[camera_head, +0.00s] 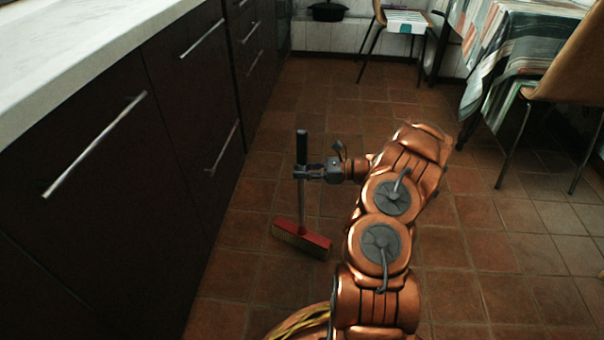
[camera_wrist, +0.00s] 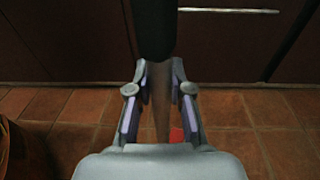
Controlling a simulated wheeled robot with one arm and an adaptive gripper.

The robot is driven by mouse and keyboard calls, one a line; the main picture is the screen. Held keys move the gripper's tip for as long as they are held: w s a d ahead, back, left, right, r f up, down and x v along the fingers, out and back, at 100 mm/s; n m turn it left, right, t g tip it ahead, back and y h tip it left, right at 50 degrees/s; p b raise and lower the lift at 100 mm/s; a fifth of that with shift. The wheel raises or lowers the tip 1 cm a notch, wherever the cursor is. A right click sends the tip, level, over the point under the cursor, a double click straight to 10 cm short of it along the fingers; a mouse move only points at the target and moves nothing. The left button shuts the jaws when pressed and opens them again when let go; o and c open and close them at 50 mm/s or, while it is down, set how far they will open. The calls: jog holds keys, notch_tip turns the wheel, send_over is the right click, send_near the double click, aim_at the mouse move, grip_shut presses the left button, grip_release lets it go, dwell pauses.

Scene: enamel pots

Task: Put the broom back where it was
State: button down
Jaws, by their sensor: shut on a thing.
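The broom (camera_head: 301,239) has a red head with pale bristles, a grey shaft and a black grip at the top. It stands roughly upright in the head view, its head at or just above the tiled floor; I cannot tell whether it touches. My gripper (camera_head: 303,172) is shut on the shaft just below the black grip. In the wrist view the broom's dark grip (camera_wrist: 154,30) rises between the fingers of my gripper (camera_wrist: 160,75), and a bit of the red head shows below. The fingers partly hide the shaft.
Dark cabinets (camera_head: 110,190) with metal handles and a pale worktop (camera_head: 70,50) run along the left. A chair (camera_head: 398,22) and a cloth-covered table (camera_head: 515,45) stand at the back right, another chair (camera_head: 570,75) at right. Tiled floor (camera_head: 320,95) is clear beyond the broom.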

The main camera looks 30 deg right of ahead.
jog(key=c, duration=1.1)
grip_release()
jog(key=shift+o, duration=0.2)
jog(key=shift+f, duration=0.1)
jog(key=p+v, duration=0.4)
jog(key=v, duration=0.8)
